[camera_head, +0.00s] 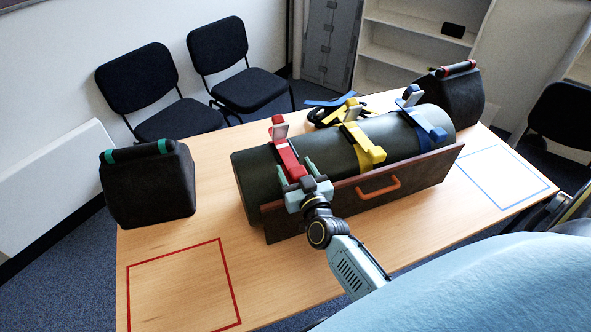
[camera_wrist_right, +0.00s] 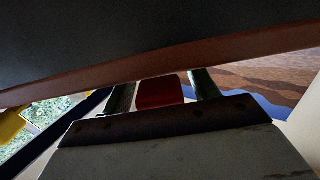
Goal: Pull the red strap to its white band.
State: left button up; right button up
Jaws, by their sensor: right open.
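The red strap (camera_head: 287,156) runs over the left part of a dark green cylinder (camera_head: 334,151), with a red and grey buckle (camera_head: 279,129) on top. Its lower end hangs at the front, where my right gripper (camera_head: 297,171) is. In the right wrist view the red strap end (camera_wrist_right: 160,92) shows between the two spread fingers of the right gripper (camera_wrist_right: 163,92), with a gap on each side. The gripper is open around it. I cannot make out a white band on the red strap. My left gripper is not in view.
A brown board with an orange handle (camera_head: 378,188) fronts the cylinder. Yellow (camera_head: 366,144) and blue (camera_head: 424,124) straps lie farther right. Black bags stand at left (camera_head: 148,186) and far right (camera_head: 452,94). The red-outlined area (camera_head: 184,243) of the table is clear.

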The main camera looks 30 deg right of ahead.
jog(key=c, duration=0.4)
grip_shut()
jog(key=s+p, duration=0.1)
jog(key=s, duration=0.1)
jog(key=s+a+p, duration=0.1)
jog(key=s+p, duration=0.1)
jog(key=s, duration=0.1)
jog(key=shift+s+r, duration=0.1)
jog(key=shift+o, duration=2)
grip_release()
jog(key=s+a+b, duration=0.1)
jog(key=s+a, duration=0.1)
jog(key=s, duration=1.1)
jog(key=shift+a, duration=0.25)
